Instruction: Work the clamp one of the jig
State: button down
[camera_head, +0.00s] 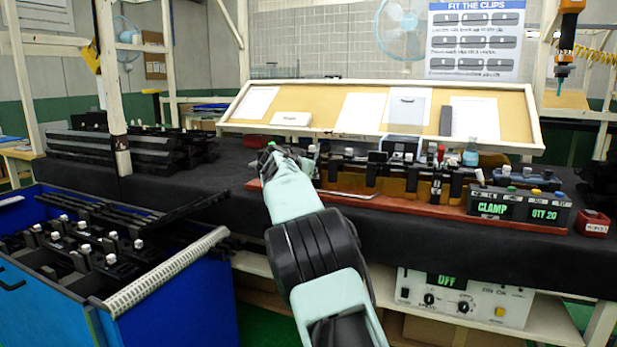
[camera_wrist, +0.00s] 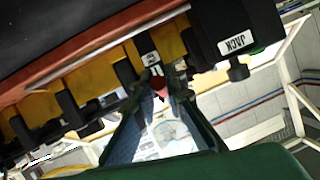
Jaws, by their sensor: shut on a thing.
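The jig (camera_head: 400,202) is a long red-brown base with orange blocks and a row of black clamps, lying along the bench. My gripper (camera_head: 275,155) is at its left end, and my arm hides much of that end. In the wrist view, tilted and nearly upside down, the jig's orange and black side (camera_wrist: 90,73) runs across the top. My gripper (camera_wrist: 160,82) has its two fingertips close around a small red-tipped clamp handle (camera_wrist: 159,86). A small white label (camera_wrist: 150,58) sits just beyond it. I cannot read its number.
A black block labelled JACK (camera_wrist: 235,42) stands close beside my gripper. A black display box reading CLAMP and QTY 20 (camera_head: 515,207) stands at the jig's right end. A blue crate of black parts (camera_head: 170,300) is at the left. A sloped board (camera_head: 330,118) stands behind.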

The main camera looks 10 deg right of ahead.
dwell(0.6)
jog(key=c, duration=2)
grip_release()
jog(key=shift+f, duration=0.1)
jog(key=shift+o, duration=0.2)
jog(key=v, duration=1.2)
